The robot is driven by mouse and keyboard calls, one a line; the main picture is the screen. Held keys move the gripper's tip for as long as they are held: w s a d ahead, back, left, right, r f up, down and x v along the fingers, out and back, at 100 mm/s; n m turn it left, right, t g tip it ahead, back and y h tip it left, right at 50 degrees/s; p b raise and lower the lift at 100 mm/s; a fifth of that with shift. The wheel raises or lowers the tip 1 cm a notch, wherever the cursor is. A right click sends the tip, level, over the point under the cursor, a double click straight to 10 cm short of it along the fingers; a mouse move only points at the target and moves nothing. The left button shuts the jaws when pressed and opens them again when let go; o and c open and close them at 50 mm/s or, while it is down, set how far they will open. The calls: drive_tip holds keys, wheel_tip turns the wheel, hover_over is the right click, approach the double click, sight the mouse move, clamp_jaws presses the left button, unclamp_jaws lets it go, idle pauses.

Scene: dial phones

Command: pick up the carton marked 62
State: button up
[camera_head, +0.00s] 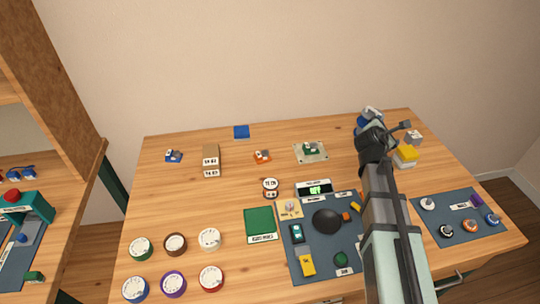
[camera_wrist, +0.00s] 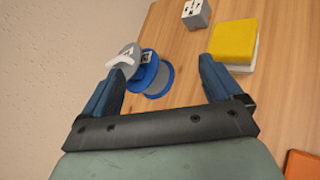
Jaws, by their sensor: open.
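No marking that I can clearly read as 62 shows in either view. A tan box (camera_head: 211,153) with white labelled ends stands at the left back of the table; its print is too small to read surely. A small grey box (camera_head: 413,138) with dark marks on its pale top stands right of my gripper (camera_head: 388,123); it also shows at the top of the wrist view (camera_wrist: 196,13). In the wrist view my gripper (camera_wrist: 160,70) is open and empty. A blue round thing with a grey, labelled part (camera_wrist: 152,76) lies beyond and partly between the fingers.
A yellow block (camera_wrist: 233,43) on a white one sits right of the fingers. My arm covers the table's right middle. A dark mat (camera_head: 290,262) with a black bowl, a green board (camera_head: 260,223) and several round dials fill the front. The left back has free room between small objects.

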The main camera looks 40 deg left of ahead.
drive_tip(key=s+a+n+y, duration=0.3)
drive_tip(key=s+a, duration=0.4)
drive_tip(key=a, duration=0.4)
drive_tip(key=n+g+y, duration=0.5)
drive_tip(key=n+y, duration=0.2)
drive_tip(key=n, duration=0.6)
approach(211, 156)
drive_tip(key=x, duration=0.4)
drive_tip(key=shift+w+a+r, duration=0.1)
drive_tip(key=shift+w+a, duration=0.15)
drive_tip(key=shift+a, duration=0.25)
drive_tip(key=shift+f+x, duration=0.15)
drive_tip(key=shift+x, duration=1.25)
drive_tip(key=shift+f+x, duration=0.15)
drive_tip(key=shift+x, duration=1.3)
drive_tip(key=shift+d, duration=0.2)
drive_tip(key=c, duration=1.2)
